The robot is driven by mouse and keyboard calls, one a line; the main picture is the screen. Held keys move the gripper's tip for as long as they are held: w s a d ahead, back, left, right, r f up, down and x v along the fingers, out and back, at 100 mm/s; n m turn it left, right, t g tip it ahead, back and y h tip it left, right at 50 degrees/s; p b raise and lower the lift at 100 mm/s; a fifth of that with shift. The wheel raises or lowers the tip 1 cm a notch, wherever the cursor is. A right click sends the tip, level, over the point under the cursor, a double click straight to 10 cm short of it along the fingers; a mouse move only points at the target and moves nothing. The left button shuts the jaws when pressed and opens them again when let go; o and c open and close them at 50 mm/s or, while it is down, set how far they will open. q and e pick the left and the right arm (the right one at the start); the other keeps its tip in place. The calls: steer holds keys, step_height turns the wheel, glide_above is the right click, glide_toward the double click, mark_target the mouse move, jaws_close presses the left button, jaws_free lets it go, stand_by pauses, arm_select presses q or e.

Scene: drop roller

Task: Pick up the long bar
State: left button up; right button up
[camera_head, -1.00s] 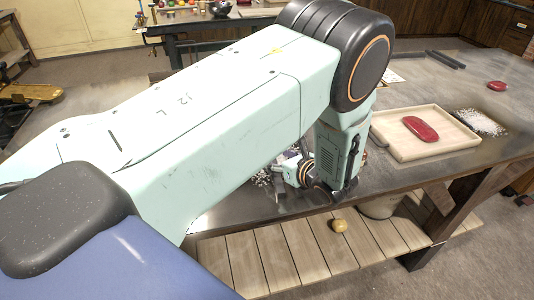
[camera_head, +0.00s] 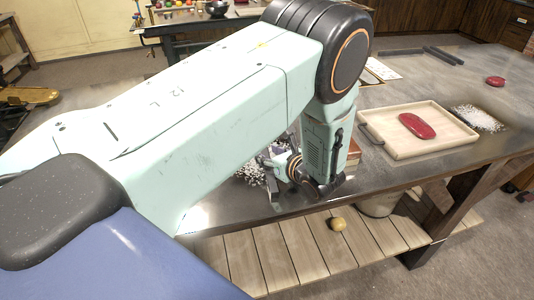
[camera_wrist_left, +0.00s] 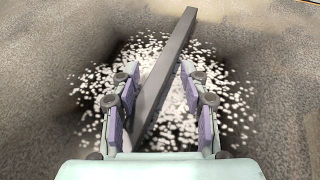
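A long dark grey bar (camera_wrist_left: 173,60) lies diagonally across a white-speckled patch (camera_wrist_left: 215,95) in the left wrist view. My left gripper (camera_wrist_left: 159,80) is open, with its purple-padded fingers on either side of the bar. The bar appears nearer the left finger, and I cannot tell whether it touches. In the head view my left gripper (camera_head: 275,172) is low over the front part of the dark table (camera_head: 380,178), partly behind my arm. The bar under it cannot be made out there. My right gripper is not in view.
A shallow wooden tray (camera_head: 460,138) holding a red object (camera_head: 417,126) stands to the right. Dark bars (camera_head: 442,56) lie near the table's back edge. A red object (camera_head: 495,81) and a speckled patch (camera_head: 480,119) lie farther right. A slatted shelf (camera_head: 290,255) is below.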

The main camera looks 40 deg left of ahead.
arm_select(q)
steer(key=shift+x, duration=0.75)
steer(key=shift+c, duration=1.4)
steer(key=shift+s+a+f, duration=0.1)
steer(key=shift+s+f, duration=0.05)
steer(key=shift+s, duration=0.05)
steer(key=shift+c, duration=0.9)
steer(key=shift+s, duration=0.1)
steer(key=shift+c, duration=0.6)
steer(key=shift+d+r, duration=0.3)
steer(key=shift+d, duration=0.25)
jaws_close()
steer(key=shift+a+f, duration=0.1)
steer(key=shift+a, duration=0.2)
